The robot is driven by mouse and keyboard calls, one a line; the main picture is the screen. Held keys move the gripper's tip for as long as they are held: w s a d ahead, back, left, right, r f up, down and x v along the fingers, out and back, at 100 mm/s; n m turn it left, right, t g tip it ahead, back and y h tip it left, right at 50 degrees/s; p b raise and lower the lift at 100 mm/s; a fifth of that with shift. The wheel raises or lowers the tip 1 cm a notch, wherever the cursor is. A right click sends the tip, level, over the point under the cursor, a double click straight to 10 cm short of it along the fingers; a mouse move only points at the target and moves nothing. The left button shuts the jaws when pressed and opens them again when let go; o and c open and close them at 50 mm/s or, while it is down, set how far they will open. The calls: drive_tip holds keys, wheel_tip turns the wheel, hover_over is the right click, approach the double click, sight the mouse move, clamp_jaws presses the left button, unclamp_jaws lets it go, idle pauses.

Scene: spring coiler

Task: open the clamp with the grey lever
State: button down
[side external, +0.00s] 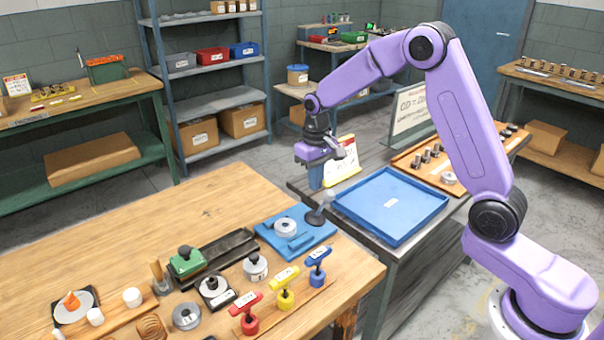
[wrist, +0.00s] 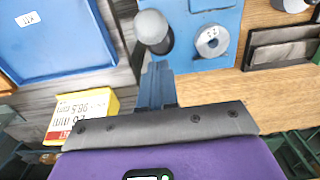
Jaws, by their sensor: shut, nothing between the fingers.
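The clamp's blue base plate (side external: 268,236) lies at the back right corner of the wooden table; it also shows in the wrist view (wrist: 190,62). A pale grey ring-shaped part (side external: 285,228) sits on the plate, also visible in the wrist view (wrist: 212,40). The grey lever (side external: 317,216) stands tilted at the plate's right side; in the wrist view its round knob (wrist: 151,26) is near the top centre. My gripper (side external: 315,186) points down, shut and empty, above the lever and apart from it. In the wrist view its blue fingers (wrist: 157,72) are together just below the knob.
A blue tray (side external: 345,207) stands on the bench to the right, with a yellow and white sign (side external: 345,168) behind. The back left of the wooden table is clear.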

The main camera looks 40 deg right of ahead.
wheel_tip(320, 180, up, 8)
drive_tip(key=shift+w+f, duration=0.25)
idle(0.7)
